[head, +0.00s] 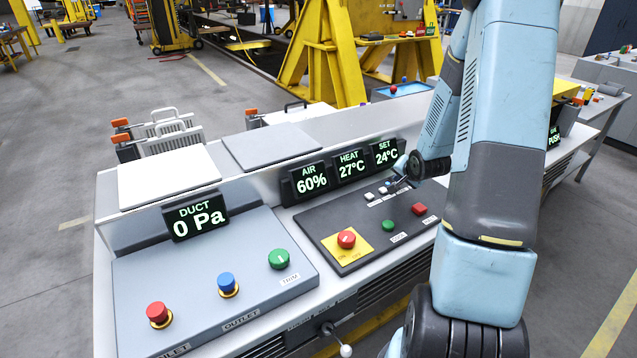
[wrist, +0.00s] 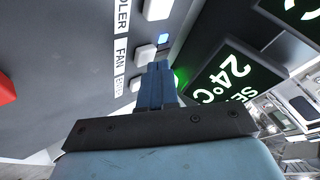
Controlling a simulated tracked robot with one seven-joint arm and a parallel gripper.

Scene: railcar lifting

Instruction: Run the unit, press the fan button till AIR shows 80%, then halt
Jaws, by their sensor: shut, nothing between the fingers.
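The AIR display (head: 311,181) reads 60% in the head view, beside HEAT at 27°C and SET at 24°C (head: 384,153). Small white buttons (head: 369,196) lie in a row below the displays. My gripper (head: 392,186) is shut and empty, low over that row. In the wrist view its fingertips (wrist: 159,68) are close beside the white button (wrist: 145,54) by the FAN label (wrist: 121,50); I cannot tell if they touch. A green button (head: 389,224) and a red button (head: 419,209) sit nearer the panel's front; their labels are too small to read.
A red knob (head: 346,240) marked ON and OFF sits on a yellow plate. The left panel has a DUCT display (head: 196,215) reading 0 Pa and red, blue (head: 226,282) and green knobs.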

